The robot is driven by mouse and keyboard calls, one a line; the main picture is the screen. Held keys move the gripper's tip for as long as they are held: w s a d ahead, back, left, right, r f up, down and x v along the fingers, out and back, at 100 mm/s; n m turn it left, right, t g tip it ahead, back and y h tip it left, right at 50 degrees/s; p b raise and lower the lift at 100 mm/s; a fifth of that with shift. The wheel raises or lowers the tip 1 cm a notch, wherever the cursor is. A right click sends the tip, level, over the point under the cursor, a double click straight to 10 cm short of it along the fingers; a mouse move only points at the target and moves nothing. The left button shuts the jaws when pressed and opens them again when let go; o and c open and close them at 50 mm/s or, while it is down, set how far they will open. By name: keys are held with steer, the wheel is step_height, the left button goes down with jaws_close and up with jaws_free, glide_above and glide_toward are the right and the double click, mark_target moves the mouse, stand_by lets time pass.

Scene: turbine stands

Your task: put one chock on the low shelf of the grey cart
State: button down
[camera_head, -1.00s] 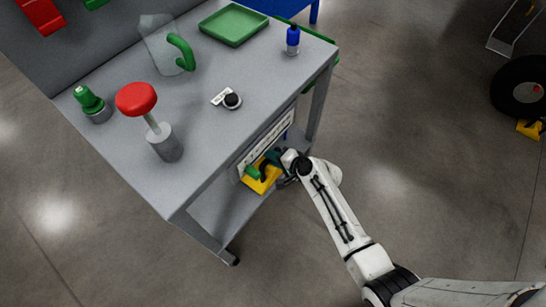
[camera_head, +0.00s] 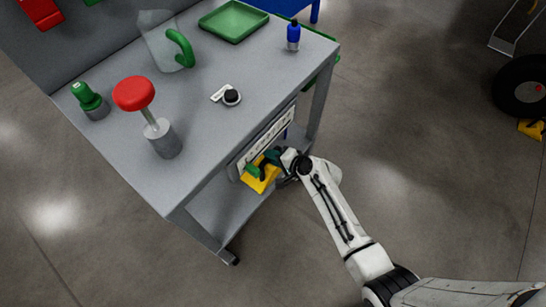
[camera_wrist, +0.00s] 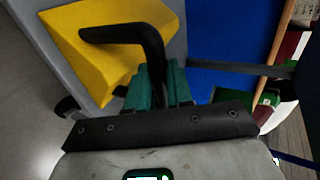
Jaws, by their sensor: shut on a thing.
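The grey cart (camera_head: 190,180) fills the left middle of the head view. Its low shelf (camera_head: 213,207) shows under the top. A yellow chock (camera_head: 260,183) is over this shelf, under the cart's near edge; I cannot tell whether it touches the shelf. My gripper (camera_head: 264,164) reaches in from the right, between the top and the shelf. In the wrist view, its teal fingers (camera_wrist: 158,86) are shut on the black handle (camera_wrist: 152,42) of the yellow chock (camera_wrist: 95,50). The chock's underside is hidden.
A white slotted panel (camera_head: 265,140) hangs just above the chock. A cart leg (camera_head: 320,100) stands close to my arm. The top holds a red button post (camera_head: 133,93), a jug (camera_head: 163,42) and a green tray (camera_head: 233,21). Another yellow chock (camera_head: 531,129) lies by a wheel (camera_head: 522,88).

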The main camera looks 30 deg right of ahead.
steer(key=shift+s+f, duration=0.3)
steer(key=shift+f, duration=0.25)
steer(key=c, duration=1.4)
jaws_free()
steer(key=o, duration=0.6)
steer(key=shift+w, duration=0.1)
steer(key=shift+r, duration=0.1)
steer(key=shift+p+v, duration=1.95)
steer(key=shift+v, duration=1.55)
steer(key=shift+w+r, duration=0.1)
steer(key=shift+r, duration=0.05)
